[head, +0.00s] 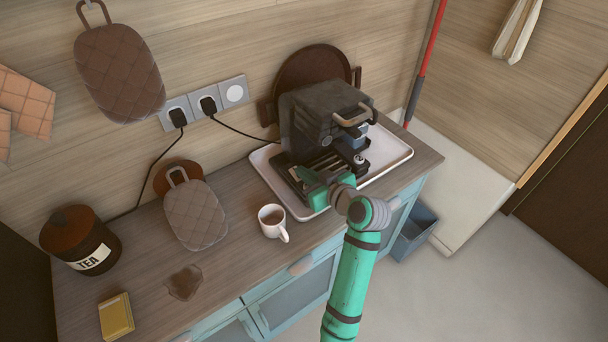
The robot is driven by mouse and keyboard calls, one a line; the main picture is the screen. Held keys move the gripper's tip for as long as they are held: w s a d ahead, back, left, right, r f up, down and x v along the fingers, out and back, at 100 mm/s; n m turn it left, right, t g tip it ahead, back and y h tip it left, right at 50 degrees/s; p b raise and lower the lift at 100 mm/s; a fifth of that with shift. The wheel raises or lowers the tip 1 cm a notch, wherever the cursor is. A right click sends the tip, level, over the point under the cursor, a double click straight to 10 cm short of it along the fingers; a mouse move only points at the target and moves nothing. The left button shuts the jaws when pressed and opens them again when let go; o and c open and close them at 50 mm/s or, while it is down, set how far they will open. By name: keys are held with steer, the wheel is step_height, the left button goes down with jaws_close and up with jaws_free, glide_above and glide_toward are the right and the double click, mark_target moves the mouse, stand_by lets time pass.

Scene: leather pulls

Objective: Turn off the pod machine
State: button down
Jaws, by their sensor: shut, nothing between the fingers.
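The pod machine (308,118) is a dark grey boxy appliance with a metal handle (354,117) on its upper front. It stands on a white tray (397,158) at the right end of the counter. My gripper (300,176) is at the lower front left of the machine, over or beside its dark base. It is shut with nothing visible in it, and its fingertips are partly lost against the base. I cannot tell whether it touches the machine. No power light or marked switch can be made out at this size.
A white cup (272,220) with brown liquid stands left of the tray. A grey quilted pad (195,214), tea jar (80,240), yellow box (116,316) and brown spill (184,282) are farther left. Black plugs (209,106) with cords sit in the wall sockets.

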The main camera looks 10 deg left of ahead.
steer(key=shift+s+r, duration=0.1)
steer(key=shift+r, duration=0.2)
steer(key=shift+r, duration=0.1)
steer(key=shift+r, duration=0.25)
steer(key=r, duration=0.1)
steer(key=d+r, duration=0.1)
steer(key=r, duration=0.1)
steer(key=shift+s+d+r, duration=0.15)
steer(key=shift+s+r, duration=0.1)
steer(key=shift+s, duration=0.1)
steer(key=s+d, duration=0.6)
steer(key=d, duration=0.1)
steer(key=shift+s+r, duration=0.15)
steer(key=shift+s, duration=0.05)
steer(key=shift+a, duration=0.15)
